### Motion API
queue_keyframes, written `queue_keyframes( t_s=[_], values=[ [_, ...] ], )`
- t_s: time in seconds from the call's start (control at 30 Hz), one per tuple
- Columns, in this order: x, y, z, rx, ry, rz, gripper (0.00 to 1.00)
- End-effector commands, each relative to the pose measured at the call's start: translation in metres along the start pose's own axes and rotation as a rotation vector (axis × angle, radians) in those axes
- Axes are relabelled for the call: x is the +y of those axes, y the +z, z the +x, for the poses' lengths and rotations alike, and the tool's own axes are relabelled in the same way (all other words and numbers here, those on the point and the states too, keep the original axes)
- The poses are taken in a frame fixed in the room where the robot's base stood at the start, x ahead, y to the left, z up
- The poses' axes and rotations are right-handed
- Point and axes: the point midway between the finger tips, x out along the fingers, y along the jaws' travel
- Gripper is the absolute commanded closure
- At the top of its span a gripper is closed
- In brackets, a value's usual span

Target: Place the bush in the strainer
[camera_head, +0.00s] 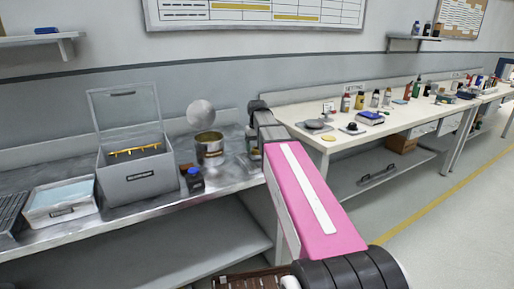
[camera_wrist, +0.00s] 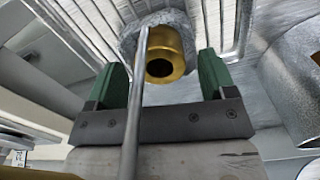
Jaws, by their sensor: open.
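The bush (camera_wrist: 168,62) is a brass-coloured cylinder with a dark hole, seen in the wrist view. It shows against a rough grey round surface, and I cannot tell whether it is seated in it. My gripper (camera_wrist: 163,72) is open, with one green finger on each side of the bush and visible gaps. A thin grey rod crosses in front of the bush's left side. In the head view, a round metal pot (camera_head: 209,152) with a raised round lid (camera_head: 200,113) stands left of my arm; I cannot tell whether it is the strainer. My fingertips and the bush are unclear there.
A grey box (camera_head: 138,180) with a raised clear lid and yellow bars inside stands left of the pot. A dark bottle (camera_head: 195,179) is in front of the pot. A white tray (camera_head: 61,205) lies further left. A second bench (camera_head: 330,140) with several small items extends right.

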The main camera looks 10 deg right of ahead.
Motion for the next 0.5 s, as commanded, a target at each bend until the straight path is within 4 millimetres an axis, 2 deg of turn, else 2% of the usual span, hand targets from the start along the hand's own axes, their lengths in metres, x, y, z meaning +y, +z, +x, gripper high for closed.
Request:
queue_keyframes(
  t_s=[0.17,0.5],
  values=[
    [0.0,-0.001,-0.021,0.002,0.0,0.0,0.23],
    [0.0,-0.001,-0.081,0.002,0.0,0.0,0.23]
  ],
)
